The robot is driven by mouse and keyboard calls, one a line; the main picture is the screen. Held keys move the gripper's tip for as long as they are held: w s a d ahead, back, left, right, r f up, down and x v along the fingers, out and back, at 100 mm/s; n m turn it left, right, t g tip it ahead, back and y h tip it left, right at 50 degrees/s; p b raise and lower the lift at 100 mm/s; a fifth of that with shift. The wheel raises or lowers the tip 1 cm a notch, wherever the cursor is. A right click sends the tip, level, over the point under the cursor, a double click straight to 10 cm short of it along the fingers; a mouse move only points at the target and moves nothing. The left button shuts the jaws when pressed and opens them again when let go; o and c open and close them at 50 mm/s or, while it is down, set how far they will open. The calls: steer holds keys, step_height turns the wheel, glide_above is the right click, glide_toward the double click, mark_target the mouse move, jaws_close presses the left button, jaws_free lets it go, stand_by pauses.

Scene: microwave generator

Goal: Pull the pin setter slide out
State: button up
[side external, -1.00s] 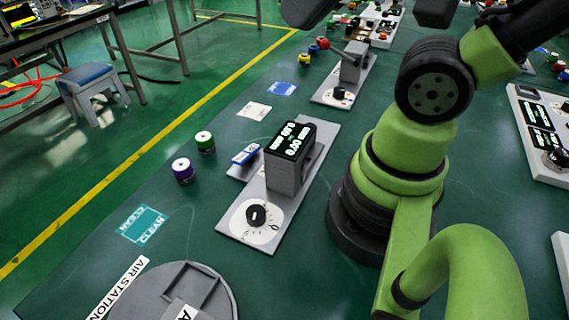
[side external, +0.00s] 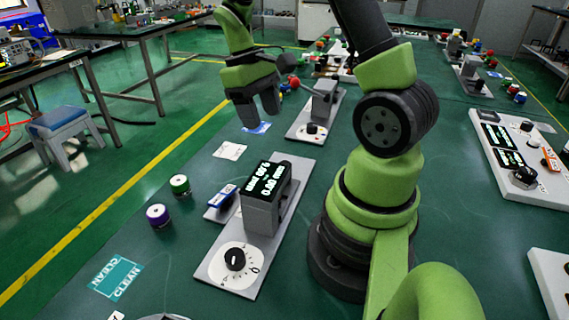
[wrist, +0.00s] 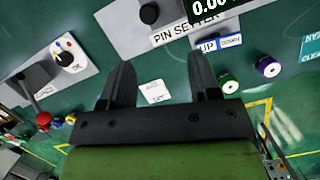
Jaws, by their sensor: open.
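The pin setter (side external: 262,212) is a grey block with a lit display on a light grey base plate, with a round dial at its near end. A small part with a blue and white label (side external: 222,195) sits at its left side. In the wrist view, the "PIN SETTER" label (wrist: 183,31) and the blue and white "UP/DOWN" label (wrist: 220,43) show near the top. My gripper (side external: 258,112) is in the air beyond the pin setter, pointing down. In the wrist view its fingers (wrist: 162,82) are apart, with nothing between them.
Green (side external: 180,185) and purple (side external: 158,215) capped cylinders stand left of the pin setter. A white card (side external: 230,151) and a blue card lie beyond it. Another grey device (side external: 322,100) stands farther back.

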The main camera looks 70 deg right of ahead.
mark_target(285, 163)
steer(key=shift+g, duration=0.6)
steer(key=x, duration=0.4)
steer(key=d+x, duration=0.1)
steer(key=x, duration=0.8)
steer(key=shift+w+d+f, duration=0.15)
steer(key=shift+w+d, duration=0.05)
steer(key=shift+d, duration=0.05)
steer(key=shift+c, duration=0.5)
